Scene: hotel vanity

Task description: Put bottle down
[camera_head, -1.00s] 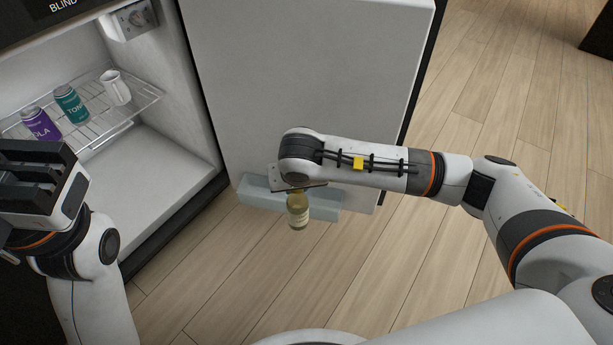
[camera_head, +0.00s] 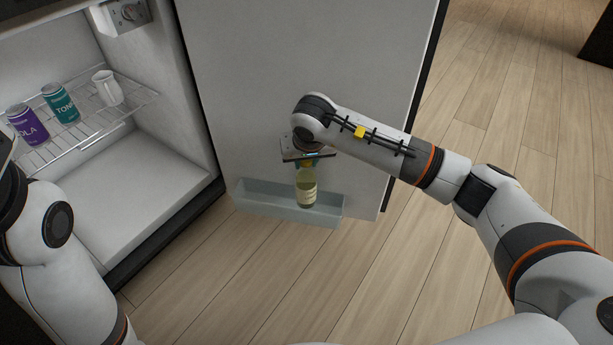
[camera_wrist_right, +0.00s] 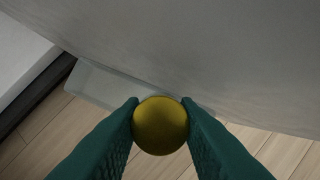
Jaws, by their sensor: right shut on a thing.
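A small bottle with pale yellow-green glass and a light label (camera_head: 306,190) hangs upright below my right gripper (camera_head: 307,164). In the right wrist view its round gold cap (camera_wrist_right: 160,125) sits between the two green fingers of that gripper, which are shut on it. The bottle overlaps the clear door bin (camera_head: 265,200) low on the open fridge door (camera_head: 300,70). I cannot tell whether its base touches the bin floor. The bin also shows in the right wrist view (camera_wrist_right: 95,84). My left arm is at the left edge, its fingers out of view.
The open fridge at the left has a wire shelf (camera_head: 92,128) with a purple can (camera_head: 27,124), a teal can (camera_head: 61,103) and a white mug (camera_head: 107,88). The fridge floor (camera_head: 140,180) is bare. Wood floor (camera_head: 480,110) is clear to the right.

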